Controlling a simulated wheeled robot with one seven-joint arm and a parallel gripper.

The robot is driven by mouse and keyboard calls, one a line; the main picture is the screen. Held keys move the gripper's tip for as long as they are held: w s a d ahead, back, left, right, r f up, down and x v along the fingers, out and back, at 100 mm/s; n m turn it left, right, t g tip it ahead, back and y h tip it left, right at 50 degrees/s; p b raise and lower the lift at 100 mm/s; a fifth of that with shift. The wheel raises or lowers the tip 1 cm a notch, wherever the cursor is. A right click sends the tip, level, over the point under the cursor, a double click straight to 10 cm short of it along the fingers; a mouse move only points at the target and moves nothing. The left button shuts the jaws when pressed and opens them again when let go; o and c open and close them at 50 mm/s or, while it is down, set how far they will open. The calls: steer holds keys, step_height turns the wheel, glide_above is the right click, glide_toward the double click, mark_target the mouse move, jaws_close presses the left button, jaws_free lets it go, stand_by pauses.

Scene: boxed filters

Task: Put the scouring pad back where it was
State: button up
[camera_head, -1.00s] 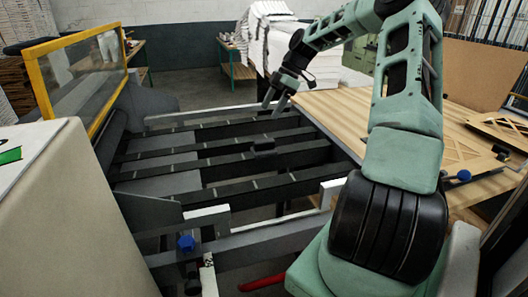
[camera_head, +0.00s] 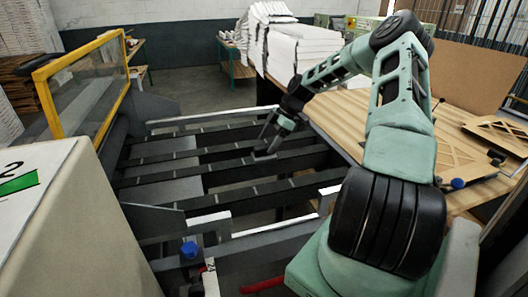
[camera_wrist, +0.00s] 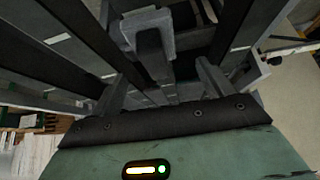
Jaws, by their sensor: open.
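A small dark grey block (camera_head: 264,156), which looks like the scouring pad, rests on one of the dark rails of the frame. My gripper (camera_head: 267,144) is open and points down close to the block. In the wrist view its two fingers (camera_wrist: 163,82) stand apart with nothing between them. From the head view I cannot tell whether the fingers touch the block.
Several parallel dark rails (camera_head: 250,190) span the frame, with open gaps to the floor. A wooden table (camera_head: 350,115) stands to the right. A yellow-edged clear panel (camera_head: 85,85) and a pale cabinet (camera_head: 95,220) stand left. White stacked material (camera_head: 300,50) is behind.

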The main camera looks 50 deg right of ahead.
mark_target(264, 147)
steer(key=p+x, duration=0.3)
steer(key=x, duration=0.1)
steer(key=shift+w+d, duration=0.15)
steer(key=shift+w+a+f, duration=0.15)
steer(key=shift+a+f, duration=0.05)
steer(key=shift+f, duration=0.4)
steer(key=c, duration=1.2)
